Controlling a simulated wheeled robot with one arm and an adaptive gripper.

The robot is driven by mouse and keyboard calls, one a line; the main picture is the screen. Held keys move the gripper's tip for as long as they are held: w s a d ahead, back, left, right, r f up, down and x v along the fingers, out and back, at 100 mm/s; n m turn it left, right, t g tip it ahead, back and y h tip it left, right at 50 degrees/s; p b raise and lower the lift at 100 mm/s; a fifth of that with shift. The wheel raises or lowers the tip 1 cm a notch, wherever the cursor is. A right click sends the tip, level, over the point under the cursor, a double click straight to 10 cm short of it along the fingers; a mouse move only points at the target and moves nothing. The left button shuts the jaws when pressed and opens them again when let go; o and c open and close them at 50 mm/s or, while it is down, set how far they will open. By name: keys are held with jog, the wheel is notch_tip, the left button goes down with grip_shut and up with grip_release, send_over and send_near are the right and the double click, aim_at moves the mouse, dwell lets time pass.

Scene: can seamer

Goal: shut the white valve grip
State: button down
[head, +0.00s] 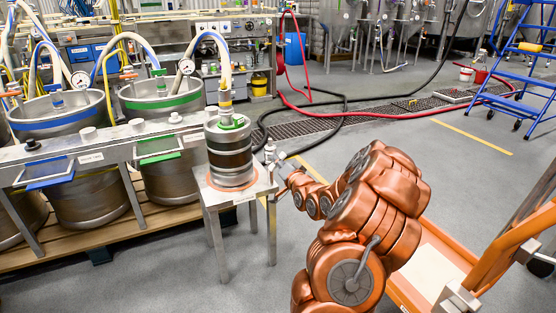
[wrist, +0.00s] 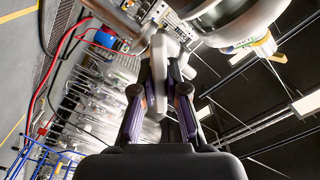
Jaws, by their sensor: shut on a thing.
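The white valve grip (wrist: 159,72) is a pale, narrow bar between my gripper's fingers in the wrist view. My gripper (wrist: 160,92) is shut on it, with one dark finger on each side. In the head view, a small pale valve (head: 270,150) stands at the right side of a small steel keg (head: 230,158). My gripper (head: 281,170) reaches to this valve from the right. The fingertips are too small there to make out fully. The keg stands upright on a small metal table (head: 241,196).
Large steel kegs with a blue band (head: 60,120) and a green band (head: 160,102) stand at the left behind a metal rail (head: 92,157). Hoses cross the floor behind. A blue ladder (head: 530,60) stands far right. Grey floor (head: 165,270) in front is clear.

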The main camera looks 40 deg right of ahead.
jog(key=m+p, duration=0.1)
jog(key=p, duration=0.2)
jog(key=shift+r+m, duration=0.25)
jog(key=shift+m, duration=0.15)
jog(key=m+p, duration=0.2)
jog(key=p, duration=0.1)
jog(key=shift+f, duration=0.1)
jog(key=shift+d+f+m+p, duration=0.1)
jog(key=shift+f+m+p, duration=0.05)
jog(key=shift+m+p, duration=0.85)
jog(key=shift+f+m+p, duration=0.1)
jog(key=shift+m+p, duration=0.6)
jog(key=shift+m, duration=0.6)
jog(key=c, duration=1.2)
grip_release()
jog(key=shift+s, duration=0.1)
jog(key=v, duration=1.2)
